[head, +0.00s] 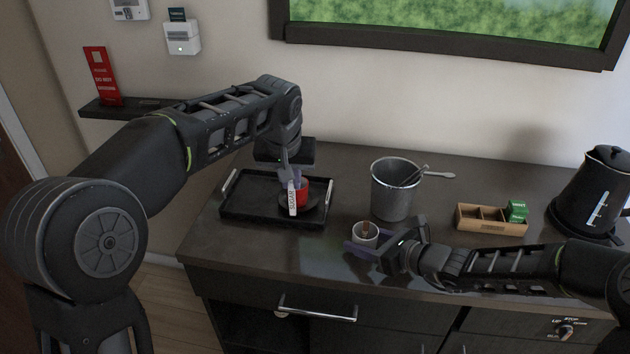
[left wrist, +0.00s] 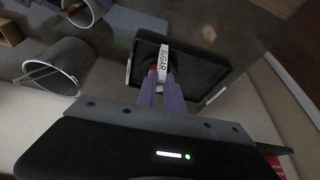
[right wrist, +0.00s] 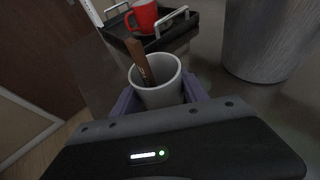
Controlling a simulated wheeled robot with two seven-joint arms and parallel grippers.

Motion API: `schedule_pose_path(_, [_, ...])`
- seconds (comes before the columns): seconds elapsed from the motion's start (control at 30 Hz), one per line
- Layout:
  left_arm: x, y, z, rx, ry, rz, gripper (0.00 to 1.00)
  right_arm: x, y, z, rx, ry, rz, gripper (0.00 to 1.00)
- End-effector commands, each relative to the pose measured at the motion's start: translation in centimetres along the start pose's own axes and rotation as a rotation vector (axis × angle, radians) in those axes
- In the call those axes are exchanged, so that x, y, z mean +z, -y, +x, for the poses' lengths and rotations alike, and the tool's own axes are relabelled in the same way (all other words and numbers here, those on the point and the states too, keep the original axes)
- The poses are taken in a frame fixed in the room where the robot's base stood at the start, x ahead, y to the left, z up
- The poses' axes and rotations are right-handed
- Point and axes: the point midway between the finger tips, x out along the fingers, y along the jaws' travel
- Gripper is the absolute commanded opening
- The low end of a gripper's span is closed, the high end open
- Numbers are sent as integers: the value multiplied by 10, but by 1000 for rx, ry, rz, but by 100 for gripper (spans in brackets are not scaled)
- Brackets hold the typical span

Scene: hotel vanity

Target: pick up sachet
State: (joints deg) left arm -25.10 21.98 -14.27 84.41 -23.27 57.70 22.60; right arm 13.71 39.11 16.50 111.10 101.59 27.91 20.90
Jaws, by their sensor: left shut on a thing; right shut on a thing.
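A white sachet marked SUGAR (head: 292,199) hangs from my left gripper (head: 289,180), which is shut on it. It also shows between the fingers in the left wrist view (left wrist: 163,62). The sachet is in front of the red mug (head: 302,190) and partly hides it; I cannot tell whether they touch. The mug stands on a dark saucer (head: 313,212) on the black tray (head: 249,213). My right gripper (head: 364,242) is shut on a white cup (right wrist: 160,94) with a brown stick-like packet (right wrist: 141,62) leaning inside it.
A metal bucket (head: 393,195) stands between the tray and a wooden box (head: 483,224) with green packets (head: 517,211). A black kettle (head: 588,200) is at the far right. The counter's front left is clear.

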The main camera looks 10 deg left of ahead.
Motion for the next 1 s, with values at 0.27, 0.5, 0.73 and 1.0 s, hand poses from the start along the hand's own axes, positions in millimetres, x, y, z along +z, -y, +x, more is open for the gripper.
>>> schedule_pose_path(0.27, [0,6,0,0,0,-1,0,0,0,0,0,0,0,8])
schedule_pose_path(0.5, [0,6,0,0,0,-1,0,0,0,0,0,0,0,8])
schedule_pose_path(0.73, [0,6,0,0,0,-1,0,0,0,0,0,0,0,55])
schedule_pose_path(1.0, [0,6,0,0,0,-1,0,0,0,0,0,0,0,77])
